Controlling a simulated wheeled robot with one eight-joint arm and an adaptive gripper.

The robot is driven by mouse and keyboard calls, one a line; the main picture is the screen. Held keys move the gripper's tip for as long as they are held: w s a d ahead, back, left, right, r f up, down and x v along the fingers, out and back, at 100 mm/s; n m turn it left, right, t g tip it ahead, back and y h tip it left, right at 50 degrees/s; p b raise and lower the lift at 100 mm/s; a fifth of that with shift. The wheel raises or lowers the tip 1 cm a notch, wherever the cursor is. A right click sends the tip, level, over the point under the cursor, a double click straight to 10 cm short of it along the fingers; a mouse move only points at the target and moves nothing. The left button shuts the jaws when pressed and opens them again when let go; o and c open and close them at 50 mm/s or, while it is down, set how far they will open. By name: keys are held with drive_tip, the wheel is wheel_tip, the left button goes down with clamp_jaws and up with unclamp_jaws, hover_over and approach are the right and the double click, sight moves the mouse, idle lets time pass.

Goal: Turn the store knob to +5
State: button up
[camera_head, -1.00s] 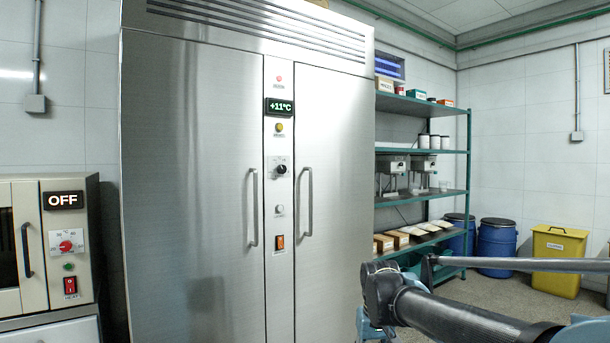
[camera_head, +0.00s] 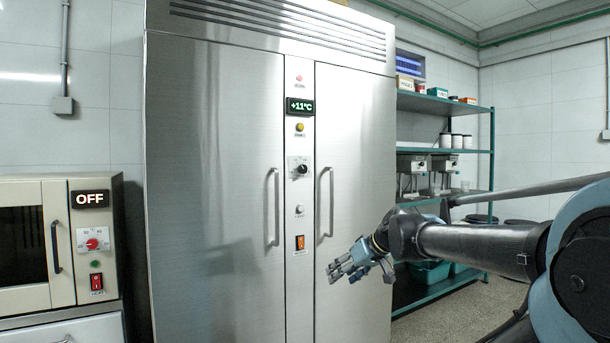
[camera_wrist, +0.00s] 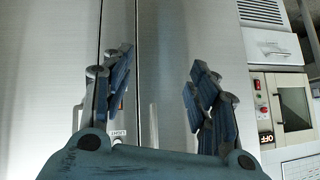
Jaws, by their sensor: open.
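The store is a tall steel two-door cabinet (camera_head: 215,200). Its black knob (camera_head: 302,169) sits on the narrow panel between the doors, below a display (camera_head: 300,107) reading +11°C and a yellow lamp (camera_head: 299,127). My gripper (camera_head: 338,274) is open and empty in front of the lower right door, below and to the right of the knob, apart from it. In the wrist view, the spread fingers of my gripper (camera_wrist: 160,85) face the steel doors (camera_wrist: 165,45); I cannot make out the knob there.
Two vertical door handles (camera_head: 275,207) and (camera_head: 325,202) flank the panel. A white button (camera_head: 299,210) and an orange switch (camera_head: 300,242) lie below the knob. An oven (camera_head: 60,240) showing OFF stands at the left. Green shelving (camera_head: 440,103) stands at the right.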

drive_tip(key=w+a+r+n+t+y, duration=0.1)
drive_tip(key=w+a+r+t+y, duration=0.1)
drive_tip(key=w+r, duration=0.5)
drive_tip(key=w+a+r+n+t+y, duration=0.1)
drive_tip(key=w+a+r+t+y, duration=0.15)
drive_tip(key=w+r, duration=0.45)
drive_tip(key=m+t+h, duration=0.1)
drive_tip(key=t, duration=0.3)
approach(304, 170)
drive_tip(key=x, duration=0.9)
drive_tip(key=shift+a, duration=0.15)
drive_tip(key=c, duration=1.1)
